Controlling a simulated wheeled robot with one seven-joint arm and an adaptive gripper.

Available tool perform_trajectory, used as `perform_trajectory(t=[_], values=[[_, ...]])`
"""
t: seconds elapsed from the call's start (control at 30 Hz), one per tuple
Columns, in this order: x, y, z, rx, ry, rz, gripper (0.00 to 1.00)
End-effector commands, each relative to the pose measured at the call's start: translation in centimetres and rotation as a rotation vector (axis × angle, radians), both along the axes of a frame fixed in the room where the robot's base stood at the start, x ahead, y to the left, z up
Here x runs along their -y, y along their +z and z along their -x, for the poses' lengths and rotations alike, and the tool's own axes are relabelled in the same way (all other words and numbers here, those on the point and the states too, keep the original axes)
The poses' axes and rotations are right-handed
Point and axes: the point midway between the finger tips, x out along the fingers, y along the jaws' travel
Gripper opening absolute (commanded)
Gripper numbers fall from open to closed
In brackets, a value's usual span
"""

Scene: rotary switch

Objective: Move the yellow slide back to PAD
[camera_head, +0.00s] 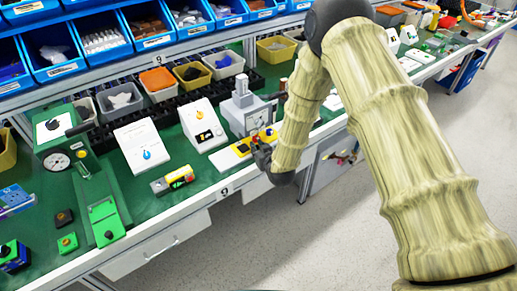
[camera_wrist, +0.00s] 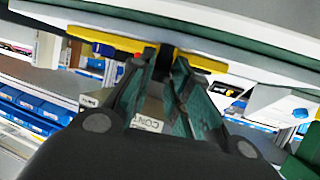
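The yellow slide unit (camera_head: 238,150), a long low yellow piece with dark and red parts on it, lies at the front edge of the green bench. In the wrist view its yellow strip (camera_wrist: 98,38) runs across the top. My gripper (camera_head: 262,151) is at the right part of the unit, partly hidden by my arm in the head view. In the wrist view my gripper's (camera_wrist: 166,62) two green-grey fingers reach the strip with a narrow gap between their tips. A dark piece shows in this gap; I cannot tell whether the fingers press on it. The PAD marking is not readable.
A white box with a dark display (camera_head: 203,126) and a white box with a blue knob (camera_head: 146,150) stand behind and left. A grey machine (camera_head: 243,108) stands close behind the slide unit.

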Motion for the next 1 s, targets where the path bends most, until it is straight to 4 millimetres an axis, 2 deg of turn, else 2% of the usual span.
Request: perform_trajectory(t=[0.27,0.5,0.63,1.0], values=[[0.6,-0.1,-0.4,0.001,-0.002,0.0,0.0],[4.1,-0.3,-3.1,0.004,-0.004,-0.001,0.0],[5.5,-0.1,-4.0,0.003,-0.002,-0.001,0.0],[6.3,0.1,-4.5,0.003,-0.005,0.001,0.0]])
